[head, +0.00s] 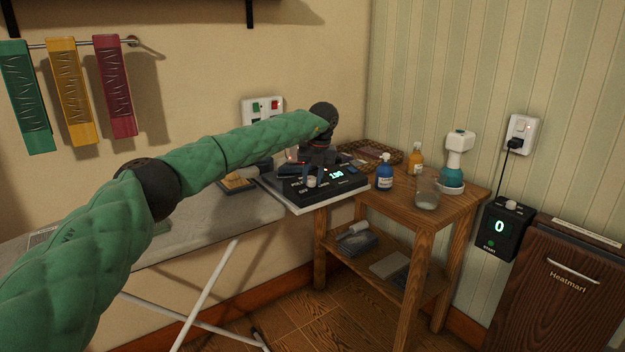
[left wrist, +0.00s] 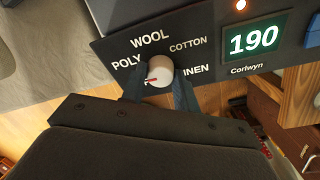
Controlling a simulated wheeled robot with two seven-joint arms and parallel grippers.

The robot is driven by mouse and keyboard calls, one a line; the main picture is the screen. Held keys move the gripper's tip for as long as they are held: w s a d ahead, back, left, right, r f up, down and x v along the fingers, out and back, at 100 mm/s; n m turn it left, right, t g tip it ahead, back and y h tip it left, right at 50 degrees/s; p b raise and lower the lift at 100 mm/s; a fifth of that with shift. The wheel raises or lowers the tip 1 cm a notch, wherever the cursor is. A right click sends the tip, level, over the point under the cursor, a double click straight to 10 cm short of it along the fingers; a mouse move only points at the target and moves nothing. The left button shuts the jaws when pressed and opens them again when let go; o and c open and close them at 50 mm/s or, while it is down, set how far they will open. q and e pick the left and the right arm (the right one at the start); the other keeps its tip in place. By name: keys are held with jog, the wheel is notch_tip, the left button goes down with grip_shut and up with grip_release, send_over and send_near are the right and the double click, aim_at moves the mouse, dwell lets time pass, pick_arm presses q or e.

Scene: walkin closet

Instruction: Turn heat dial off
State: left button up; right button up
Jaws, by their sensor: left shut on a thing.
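The heat dial is a small pale round knob (left wrist: 160,70) with a red mark, on the black panel of a dark control unit (head: 335,186) at the ironing board's right end. The red mark points left, just below the word POLY. WOOL, COTTON and a partly covered LINEN also show around the knob. A lit green display (left wrist: 255,39) reads 190. My left gripper (left wrist: 160,90) is shut on the knob, one finger on each side. In the head view my left gripper (head: 312,177) is at the front of the unit. My right gripper is not in view.
A wall outlet (head: 521,134) and a black timer box (head: 502,228) are at right.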

pick_arm(q)
jog(key=n+b, duration=0.1)
jog(key=n, duration=0.3)
jog(key=shift+n+h+b, duration=0.3)
jog(key=shift+n+b, duration=0.05)
jog(key=shift+n, duration=0.55)
jog(key=o, duration=1)
jog(key=shift+c, duration=0.2)
jog(key=shift+r, duration=0.15)
notch_tip(320, 180, up, 7)
jog(key=s, duration=0.1)
jog(key=shift+d+r, duration=0.15)
jog(key=shift+d, duration=0.2)
